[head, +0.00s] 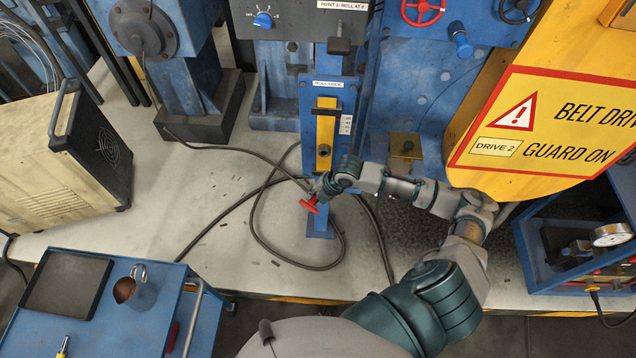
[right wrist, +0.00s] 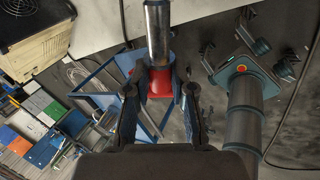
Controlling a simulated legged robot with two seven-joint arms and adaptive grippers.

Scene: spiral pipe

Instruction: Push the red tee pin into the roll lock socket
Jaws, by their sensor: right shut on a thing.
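The red tee pin (head: 309,205) is at my right gripper (head: 323,188), in front of the blue roll lock post. In the right wrist view, its red part (right wrist: 160,84) lies between the two fingers of my right gripper (right wrist: 161,92), which is shut on it. A bare metal rod (right wrist: 157,32) extends upward there. The roll lock socket (head: 323,151) is a dark round opening low on the post's yellow plate. The pin is below it and apart from it. My left gripper (right wrist: 245,58) shows in the right wrist view with spread fingers, open and empty; the head view does not show it.
A dark crossbar (head: 326,112) sticks out above the socket. Black cables (head: 262,215) loop on the pale floor left of the post. A yellow belt guard (head: 500,120) stands at right. A blue cart (head: 175,335) with a black tray (head: 68,284) and a jug (head: 138,290) is lower left.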

